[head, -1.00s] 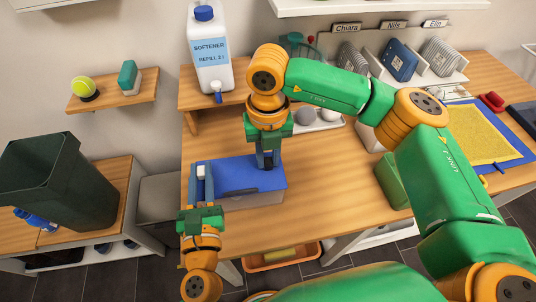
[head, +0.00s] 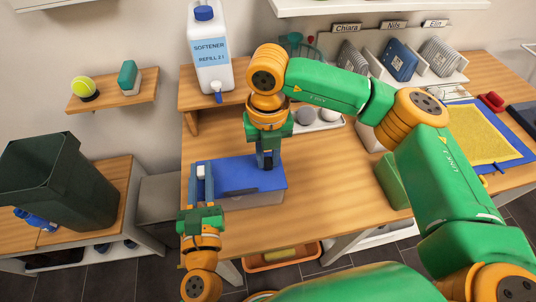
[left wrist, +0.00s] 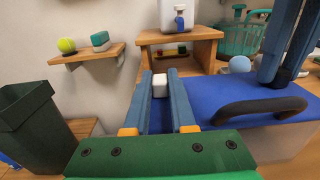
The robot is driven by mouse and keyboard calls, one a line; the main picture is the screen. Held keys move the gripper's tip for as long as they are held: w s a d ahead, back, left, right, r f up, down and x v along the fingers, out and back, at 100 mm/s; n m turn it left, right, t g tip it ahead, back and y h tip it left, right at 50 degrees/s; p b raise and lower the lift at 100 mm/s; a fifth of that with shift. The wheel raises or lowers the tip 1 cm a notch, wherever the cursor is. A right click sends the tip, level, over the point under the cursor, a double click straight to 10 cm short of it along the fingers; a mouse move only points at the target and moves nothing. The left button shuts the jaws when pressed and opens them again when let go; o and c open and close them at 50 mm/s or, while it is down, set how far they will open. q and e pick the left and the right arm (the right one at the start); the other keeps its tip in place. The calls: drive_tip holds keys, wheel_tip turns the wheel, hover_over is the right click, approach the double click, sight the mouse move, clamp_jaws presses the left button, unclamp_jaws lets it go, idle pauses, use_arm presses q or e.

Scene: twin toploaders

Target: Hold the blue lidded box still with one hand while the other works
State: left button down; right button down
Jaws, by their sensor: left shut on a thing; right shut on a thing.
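The blue lidded box (head: 225,178) sits on the wooden table's left part. Its blue lid fills much of the left wrist view's right side (left wrist: 225,102), with a dark arched handle (left wrist: 260,108). My left gripper (head: 201,172) is at the box's left end, shut on a small white block (left wrist: 160,85) that shows between its fingertips. My right gripper (head: 268,162) points down at the lid near its right end. Its fingers (left wrist: 272,75) show behind the handle, close together at the lid. What they grip is hidden.
A softener bottle (head: 210,55) stands on a raised wooden shelf behind the box. A dark green bin (head: 60,180) stands at left. A tray with cups (head: 320,120) lies behind my right gripper. The table front (head: 300,212) right of the box is clear.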

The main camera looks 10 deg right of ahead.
idle(0.5)
drive_tip(key=shift+d, duration=0.9)
drive_tip(key=c, duration=0.7)
unclamp_jaws()
wheel_tip(320, 180, up, 12)
drive_tip(key=shift+r, duration=0.1)
use_arm(q)
drive_tip(key=c, duration=0.7)
unclamp_jaws()
